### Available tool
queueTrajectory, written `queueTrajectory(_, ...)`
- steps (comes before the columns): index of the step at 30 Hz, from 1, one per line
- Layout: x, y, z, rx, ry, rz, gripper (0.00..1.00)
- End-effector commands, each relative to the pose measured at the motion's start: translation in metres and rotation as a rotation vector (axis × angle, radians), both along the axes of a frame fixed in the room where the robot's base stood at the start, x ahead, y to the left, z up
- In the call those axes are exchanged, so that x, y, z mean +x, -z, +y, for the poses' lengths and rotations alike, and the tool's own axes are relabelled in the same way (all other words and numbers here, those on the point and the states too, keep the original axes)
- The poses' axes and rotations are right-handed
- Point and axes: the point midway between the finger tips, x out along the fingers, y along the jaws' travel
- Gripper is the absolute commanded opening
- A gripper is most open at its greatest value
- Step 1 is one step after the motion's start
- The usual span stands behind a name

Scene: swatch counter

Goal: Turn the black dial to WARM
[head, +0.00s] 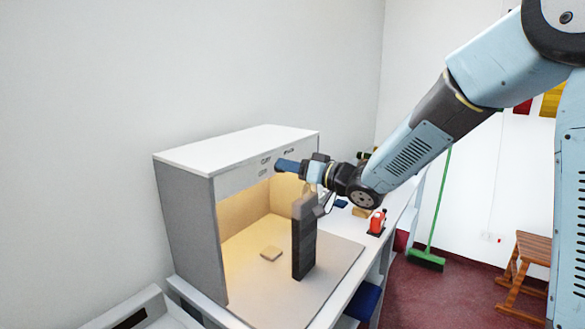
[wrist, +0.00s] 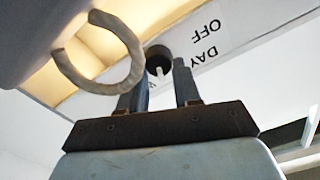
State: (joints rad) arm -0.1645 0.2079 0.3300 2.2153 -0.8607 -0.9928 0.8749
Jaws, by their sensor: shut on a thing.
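The black dial (wrist: 157,54) sits on the white front panel (wrist: 232,28) of the booth and shows between my fingertips in the wrist view. A pale pointer mark is on its lower side there. The labels OFF and DAY appear upside down to its right; I cannot read WARM, nor tell which label the pointer faces. My gripper (wrist: 162,68) is shut on the dial, one finger on each side. In the head view my gripper (head: 280,165) is at the booth's upper front panel and hides the dial.
A dark upright block (head: 303,248) stands below my wrist.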

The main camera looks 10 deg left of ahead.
Motion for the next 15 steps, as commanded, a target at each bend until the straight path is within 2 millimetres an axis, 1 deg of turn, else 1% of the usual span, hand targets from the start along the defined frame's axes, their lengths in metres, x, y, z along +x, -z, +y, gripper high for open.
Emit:
queueTrajectory(1, -0.0012, -0.0021, 0.0031, 0.012, -0.006, 0.017, 0.02)
queueTrajectory(6, -0.0006, -0.0020, 0.0026, 0.033, -0.006, 0.067, 0.02)
queueTrajectory(15, -0.0002, -0.0022, 0.0023, 0.044, -0.005, 0.093, 0.02)
